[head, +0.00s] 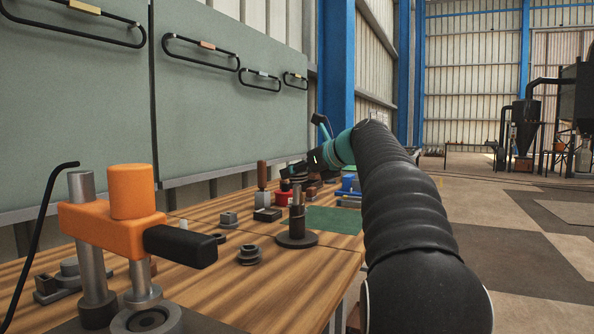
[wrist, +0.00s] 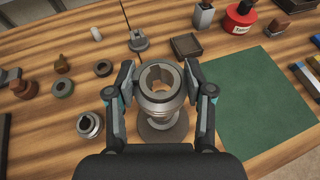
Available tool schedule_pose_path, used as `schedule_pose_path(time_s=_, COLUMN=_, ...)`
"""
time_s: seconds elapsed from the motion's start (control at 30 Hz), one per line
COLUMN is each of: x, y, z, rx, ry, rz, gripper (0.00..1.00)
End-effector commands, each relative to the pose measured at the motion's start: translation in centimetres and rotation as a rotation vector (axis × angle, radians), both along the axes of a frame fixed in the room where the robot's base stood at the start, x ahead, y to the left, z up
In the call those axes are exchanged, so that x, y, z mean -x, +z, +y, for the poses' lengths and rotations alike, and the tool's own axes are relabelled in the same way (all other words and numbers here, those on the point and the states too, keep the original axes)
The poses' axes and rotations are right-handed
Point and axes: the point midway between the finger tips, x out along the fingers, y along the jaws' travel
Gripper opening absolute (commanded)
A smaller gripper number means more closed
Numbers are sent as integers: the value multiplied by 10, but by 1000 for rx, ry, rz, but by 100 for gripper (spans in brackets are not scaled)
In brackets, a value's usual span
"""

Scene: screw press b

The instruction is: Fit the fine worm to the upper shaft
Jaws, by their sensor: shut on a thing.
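My gripper (wrist: 158,86) is shut on a grey metal ring-shaped piece, which I take for the fine worm (wrist: 150,106). It stands upright between the fingers, its notched bore facing the camera. Below it in the wrist view is a dark round base (wrist: 168,134); whether the piece touches it is hidden. My gripper (head: 290,172) is small and partly hidden there. I cannot tell which part is the upper shaft.
A grooved spool-like part (wrist: 90,125) lies left of the base. A green mat (wrist: 250,105) lies to the right. An orange press (head: 115,222) with steel columns stands at the front left. A red container (wrist: 240,18) and several small parts stand farther back.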

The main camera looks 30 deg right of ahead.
Motion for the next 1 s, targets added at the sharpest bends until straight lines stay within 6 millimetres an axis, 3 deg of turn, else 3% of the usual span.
schedule_pose_path(time_s=1.0, x=0, y=-21, z=0, rx=0, ry=-1, rz=-2, gripper=2)
